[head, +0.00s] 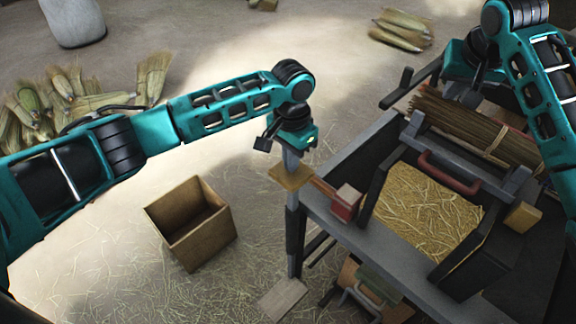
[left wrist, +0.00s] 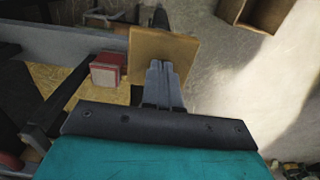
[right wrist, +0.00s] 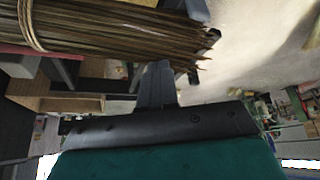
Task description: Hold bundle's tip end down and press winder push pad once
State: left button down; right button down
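The brown bundle (head: 470,130) lies across the bench frame, tied with a pale band. Its ragged end shows in the right wrist view (right wrist: 185,42). My right gripper (head: 470,97) is over the far side of the bundle near that end. Its fingers (right wrist: 157,82) look shut and empty; I cannot tell whether they touch the bundle. The square wooden push pad (head: 291,177) sits on a grey post at the bench's left corner, and it also shows in the left wrist view (left wrist: 178,50). My left gripper (head: 291,160) points down at the pad, fingers together and empty; contact is unclear.
A red block (head: 346,202) sits beside the pad. A red handle (head: 447,172) crosses before the bundle, above a straw-filled tray (head: 425,215). An open wooden box (head: 191,224) stands on the floor at left. Brooms (head: 85,90) lie at the back left.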

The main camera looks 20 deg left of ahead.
dwell(0.4)
pick_arm(q)
jog(key=shift+s+f, duration=0.15)
jog(key=shift+f, duration=2.3)
jog(key=shift+s+f, duration=0.1)
jog(key=shift+f, duration=2.35)
jog(key=shift+d, duration=0.1)
jog(key=shift+w+r, duration=0.2)
jog(key=shift+r, duration=5.7)
jog(key=shift+r, duration=0.2)
notch_tip(320, 180, up, 12)
jog(key=shift+f, duration=0.15)
